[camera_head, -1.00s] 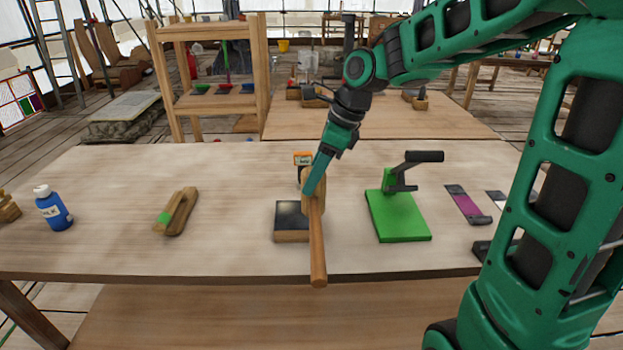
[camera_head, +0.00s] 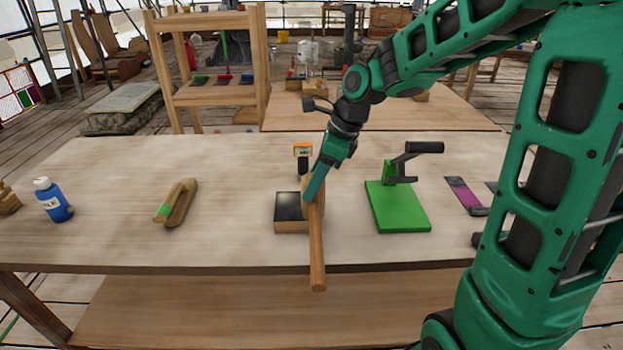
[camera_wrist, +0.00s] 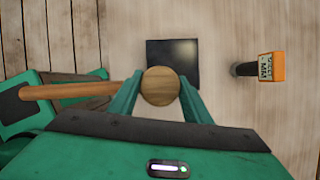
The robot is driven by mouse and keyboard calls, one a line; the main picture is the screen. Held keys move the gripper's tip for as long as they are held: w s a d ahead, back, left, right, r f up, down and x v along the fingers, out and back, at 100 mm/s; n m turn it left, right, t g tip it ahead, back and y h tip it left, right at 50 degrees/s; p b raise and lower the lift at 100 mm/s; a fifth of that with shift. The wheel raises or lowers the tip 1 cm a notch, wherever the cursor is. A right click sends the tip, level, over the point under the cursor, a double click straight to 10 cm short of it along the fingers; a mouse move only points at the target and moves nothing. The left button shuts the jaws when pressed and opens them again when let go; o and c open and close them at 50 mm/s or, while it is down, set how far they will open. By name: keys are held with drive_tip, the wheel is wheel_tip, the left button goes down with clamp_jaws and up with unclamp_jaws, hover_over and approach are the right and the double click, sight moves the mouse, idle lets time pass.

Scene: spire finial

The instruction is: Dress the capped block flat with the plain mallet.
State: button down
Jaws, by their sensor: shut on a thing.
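A wooden block with a dark flat cap (camera_head: 289,206) sits on the workbench; the dark cap also shows in the wrist view (camera_wrist: 184,52). My gripper (camera_head: 310,190) is shut on the head of a plain wooden mallet, whose handle (camera_head: 317,255) points towards the bench's front edge. In the wrist view the mallet's round head (camera_wrist: 160,86) is between my two fingers and overlaps the near part of the cap. The mallet head is beside or over the block's right side. I cannot tell whether it touches the cap.
A green press-like stand (camera_head: 400,207) with a dark handle is to the right. An orange-topped tool (camera_head: 303,150) stands just behind the block. A wooden clamp-like piece (camera_head: 177,203) and a blue bottle (camera_head: 53,202) are to the left. Bare bench (camera_head: 110,165) lies between them.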

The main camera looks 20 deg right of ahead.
drive_tip(key=shift+r, duration=0.1)
drive_tip(key=shift+r, duration=2.05)
